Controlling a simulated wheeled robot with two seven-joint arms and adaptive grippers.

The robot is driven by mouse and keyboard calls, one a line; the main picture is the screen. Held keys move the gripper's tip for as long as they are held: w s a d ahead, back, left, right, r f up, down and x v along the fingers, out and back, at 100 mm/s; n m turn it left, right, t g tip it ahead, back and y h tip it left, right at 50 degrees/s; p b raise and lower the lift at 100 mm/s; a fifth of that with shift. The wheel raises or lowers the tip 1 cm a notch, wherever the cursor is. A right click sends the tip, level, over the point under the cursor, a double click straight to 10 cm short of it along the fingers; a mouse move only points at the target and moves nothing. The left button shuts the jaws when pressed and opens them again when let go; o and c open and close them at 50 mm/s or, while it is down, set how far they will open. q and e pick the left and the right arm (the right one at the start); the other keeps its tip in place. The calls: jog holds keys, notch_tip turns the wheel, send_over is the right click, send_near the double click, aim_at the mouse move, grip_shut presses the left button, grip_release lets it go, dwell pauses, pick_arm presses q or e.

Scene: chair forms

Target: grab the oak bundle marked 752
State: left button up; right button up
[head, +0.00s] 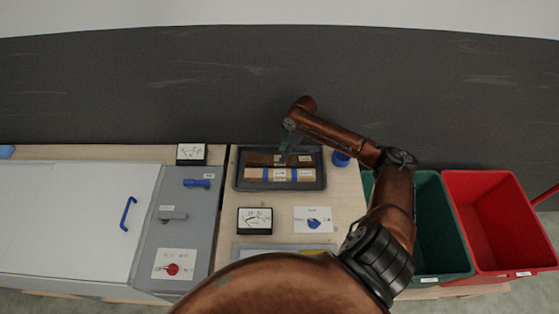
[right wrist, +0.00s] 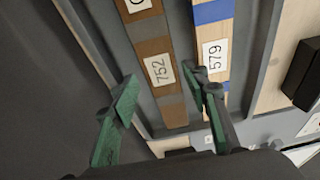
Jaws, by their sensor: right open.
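The bundle marked 752 (right wrist: 176,109) is brown wood with grey bands and a white label. It lies in a dark tray (head: 237,172), where it shows as the dark strip (head: 258,159) at the back. My right gripper (right wrist: 163,90) is open above it, one green finger on each side of the bundle in the right wrist view. Whether the fingers touch it I cannot tell. In the head view the right gripper (head: 284,152) is over the tray and partly covers the bundle. My left gripper is not in view.
A blue round object (head: 340,158) stands right of the tray. A meter (head: 255,220) and a card (head: 314,220) are in front. Green (head: 455,240) and red bins (head: 500,220) stand right.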

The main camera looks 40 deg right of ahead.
jog(key=x, duration=0.3)
jog(key=shift+f, duration=0.4)
jog(key=c, duration=0.7)
grip_shut()
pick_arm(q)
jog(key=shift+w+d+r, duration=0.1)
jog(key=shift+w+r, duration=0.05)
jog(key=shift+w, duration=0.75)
